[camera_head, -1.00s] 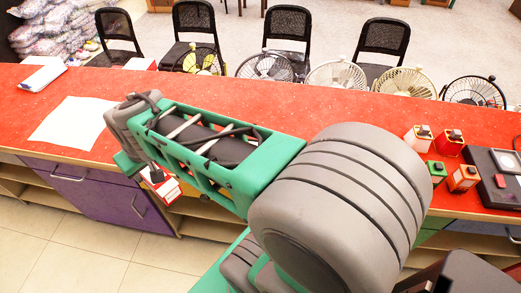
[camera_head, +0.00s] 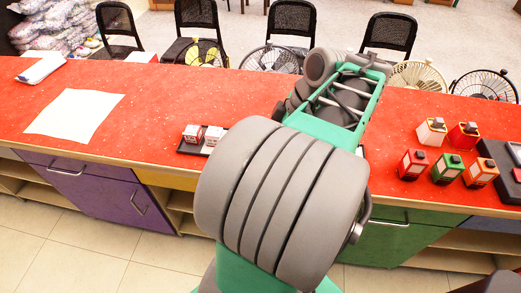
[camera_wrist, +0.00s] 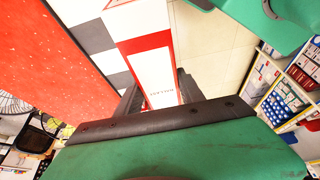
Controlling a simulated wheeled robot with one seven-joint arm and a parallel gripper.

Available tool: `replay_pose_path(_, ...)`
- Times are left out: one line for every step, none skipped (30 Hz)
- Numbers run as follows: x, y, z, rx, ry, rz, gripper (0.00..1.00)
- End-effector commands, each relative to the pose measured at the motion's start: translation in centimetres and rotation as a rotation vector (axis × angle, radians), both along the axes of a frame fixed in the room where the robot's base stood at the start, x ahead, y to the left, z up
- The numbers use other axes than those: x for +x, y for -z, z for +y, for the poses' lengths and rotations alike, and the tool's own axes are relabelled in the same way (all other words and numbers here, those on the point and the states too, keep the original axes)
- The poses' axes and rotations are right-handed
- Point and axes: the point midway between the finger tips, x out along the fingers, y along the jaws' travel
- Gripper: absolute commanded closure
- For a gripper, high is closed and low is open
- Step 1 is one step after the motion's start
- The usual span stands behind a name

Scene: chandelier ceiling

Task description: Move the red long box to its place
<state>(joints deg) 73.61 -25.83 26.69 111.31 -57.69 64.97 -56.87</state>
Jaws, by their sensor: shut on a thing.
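A long red and white box (camera_wrist: 151,65) shows in the wrist view between the two dark fingers of my gripper (camera_wrist: 160,93), which is shut on it. Its face has a red border around a white panel with small lettering. The part of the box nearest my palm is hidden behind the gripper's edge. In the head view my arm reaches over the counter, and the fingers and the held box are hidden behind it.
The red counter (camera_head: 150,75) carries white paper (camera_head: 74,114), small red and white boxes (camera_head: 193,133) on a dark tray (camera_head: 190,150), and several coloured bottle-like containers (camera_head: 447,170) at right. Fans (camera_head: 418,75) and black chairs (camera_head: 388,36) stand behind. The counter's left-middle is clear.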

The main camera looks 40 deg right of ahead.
Motion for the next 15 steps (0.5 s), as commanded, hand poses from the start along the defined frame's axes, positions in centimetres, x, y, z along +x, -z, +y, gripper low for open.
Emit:
replay_pose_path(-0.3,0.1,-0.3,0.001,-0.008,0.001,1.0)
replay_pose_path(-0.2,0.2,-0.5,0.001,-0.014,0.0,1.0)
replay_pose_path(0.3,0.4,-0.7,0.001,-0.021,-0.001,1.0)
replay_pose_path(0.8,0.6,-0.9,0.001,-0.023,-0.001,1.0)
replay_pose_path(1.4,1.0,-1.2,0.002,-0.024,-0.001,1.0)
replay_pose_path(2.4,1.4,-1.6,0.004,-0.024,0.0,1.0)
replay_pose_path(3.2,1.7,-1.9,0.003,-0.024,0.0,1.0)
replay_pose_path(3.9,2.1,-2.3,0.003,-0.023,0.001,1.0)
replay_pose_path(4.9,2.6,-2.8,0.004,-0.022,0.001,1.0)
replay_pose_path(5.7,2.9,-3.1,0.003,-0.023,0.001,1.0)
replay_pose_path(6.4,3.2,-3.5,0.003,-0.022,0.001,1.0)
replay_pose_path(7.4,3.7,-4.0,0.004,-0.022,0.0,1.0)
replay_pose_path(8.1,4.3,-4.3,0.004,-0.021,0.002,1.0)
replay_pose_path(8.5,5.1,-4.5,0.004,-0.019,0.001,1.0)
replay_pose_path(9.1,6.1,-4.8,0.005,-0.019,0.002,1.0)
